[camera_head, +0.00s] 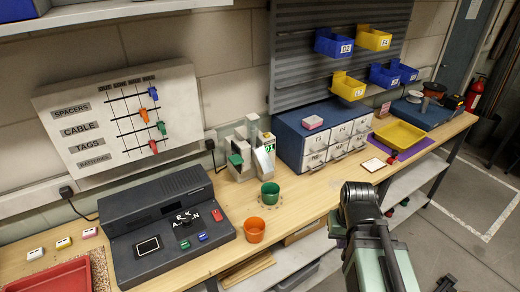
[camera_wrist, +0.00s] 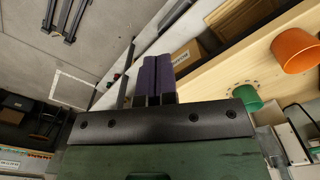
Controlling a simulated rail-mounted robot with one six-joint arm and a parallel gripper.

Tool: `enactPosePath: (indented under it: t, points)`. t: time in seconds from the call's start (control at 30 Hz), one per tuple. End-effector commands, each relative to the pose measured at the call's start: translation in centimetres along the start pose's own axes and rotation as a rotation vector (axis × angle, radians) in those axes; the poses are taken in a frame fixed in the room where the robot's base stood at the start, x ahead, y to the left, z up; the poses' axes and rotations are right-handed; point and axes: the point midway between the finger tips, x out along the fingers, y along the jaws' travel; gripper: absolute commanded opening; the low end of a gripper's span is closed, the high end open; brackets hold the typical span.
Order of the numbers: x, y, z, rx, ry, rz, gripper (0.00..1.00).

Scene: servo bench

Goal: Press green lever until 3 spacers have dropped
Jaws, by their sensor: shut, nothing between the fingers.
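The pale grey dispenser (camera_head: 262,160) stands on the bench left of the blue drawer cabinet. Its green lever (camera_head: 236,159) sticks out on its left side, and a small green-marked label shows on its front. A green cup (camera_head: 270,192) stands just in front of the dispenser; its inside is too small to read for spacers. It also shows in the wrist view (camera_wrist: 247,97). My gripper (camera_wrist: 157,62) has its purple fingers together, with nothing between them. It is apart from the dispenser and lever, near the bench's front edge.
An orange cup (camera_head: 254,230) stands near the front edge, left of the green cup. A dark console (camera_head: 165,225) is to the left. The blue cabinet (camera_head: 322,137) and yellow tray (camera_head: 399,136) are to the right. Bare wood lies around the cups.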

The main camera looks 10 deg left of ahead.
Motion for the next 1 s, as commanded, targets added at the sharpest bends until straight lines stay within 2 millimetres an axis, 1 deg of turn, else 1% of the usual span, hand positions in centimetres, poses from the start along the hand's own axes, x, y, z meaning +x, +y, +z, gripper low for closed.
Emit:
enactPosePath:
  t: [0.03, 0.07, 0.13, 0.17, 0.2, 0.27, 0.3, 0.37, 0.4, 0.47, 0.5, 0.6, 0.67, 0.7, 0.73, 0.8, 1.0]
  points:
    - [-2.1, -0.9, -0.2, -0.022, 0.000, 0.000, 0.00]
    - [-3.2, -1.7, -0.7, -0.040, 0.000, 0.000, 0.00]
    - [-6.3, -4.2, -3.0, -0.095, 0.000, 0.000, 0.00]
    - [-7.8, -5.6, -4.4, -0.123, 0.000, 0.000, 0.00]
    - [-9.9, -7.9, -6.7, -0.166, 0.000, 0.000, 0.00]
    - [-12.5, -11.6, -10.1, -0.235, 0.001, 0.000, 0.00]
    - [-14.0, -14.2, -12.2, -0.281, 0.001, 0.000, 0.00]
    - [-16.2, -18.2, -15.2, -0.348, 0.001, 0.000, 0.00]
    - [-17.4, -20.9, -17.0, -0.393, 0.001, 0.000, 0.00]
    - [-19.1, -24.8, -19.5, -0.455, 0.001, -0.001, 0.00]
    - [-19.9, -27.1, -21.1, -0.493, 0.001, -0.001, 0.00]
    - [-21.0, -31.7, -24.3, -0.566, 0.001, -0.001, 0.00]
    - [-20.8, -33.2, -26.0, -0.594, 0.001, -0.001, 0.00]
    - [-20.5, -33.7, -27.0, -0.607, 0.001, -0.001, 0.00]
    - [-20.3, -33.8, -27.5, -0.615, 0.001, -0.001, 0.00]
    - [-20.3, -33.9, -27.7, -0.638, 0.001, -0.001, 0.00]
    - [-20.3, -33.6, -27.4, -0.651, 0.001, -0.001, 0.00]
